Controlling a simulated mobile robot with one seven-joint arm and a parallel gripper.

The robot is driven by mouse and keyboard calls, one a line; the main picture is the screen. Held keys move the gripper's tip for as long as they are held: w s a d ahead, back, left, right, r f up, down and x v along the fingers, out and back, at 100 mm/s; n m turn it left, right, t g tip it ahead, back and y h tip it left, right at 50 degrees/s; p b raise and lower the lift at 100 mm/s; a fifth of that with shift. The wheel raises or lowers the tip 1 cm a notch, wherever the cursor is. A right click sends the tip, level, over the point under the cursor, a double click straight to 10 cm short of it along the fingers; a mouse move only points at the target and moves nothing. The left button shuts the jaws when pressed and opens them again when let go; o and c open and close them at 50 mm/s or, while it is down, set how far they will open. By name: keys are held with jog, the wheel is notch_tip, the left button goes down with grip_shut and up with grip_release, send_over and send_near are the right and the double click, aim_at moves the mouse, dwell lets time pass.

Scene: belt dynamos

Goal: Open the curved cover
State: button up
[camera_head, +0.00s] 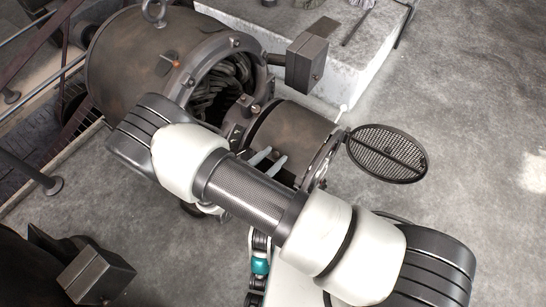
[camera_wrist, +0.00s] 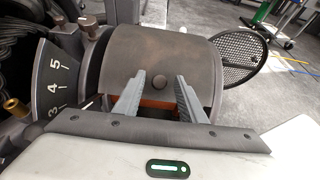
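The curved cover (camera_wrist: 165,52) is a brown, worn metal panel on the small drum beside the dynamo. An orange-red strip (camera_wrist: 158,102) shows below that edge. In the head view the cover (camera_head: 298,128) is partly hidden by my arm. I cannot tell whether the fingertips touch the cover. In the head view my gripper (camera_head: 269,159) shows just past my forearm, at the cover.
A round mesh grille (camera_head: 388,153) stands out to the right of the drum. The large dynamo body (camera_head: 130,55) is at the left, with a dark box (camera_head: 306,62) jutting out. A numbered dial (camera_wrist: 52,80) lies left of the cover. The floor at right is clear.

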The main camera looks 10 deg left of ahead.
jog(key=shift+w+d, duration=0.1)
jog(key=shift+w, duration=0.05)
jog(key=shift+c, duration=0.2)
grip_shut()
jog(key=shift+r, duration=0.1)
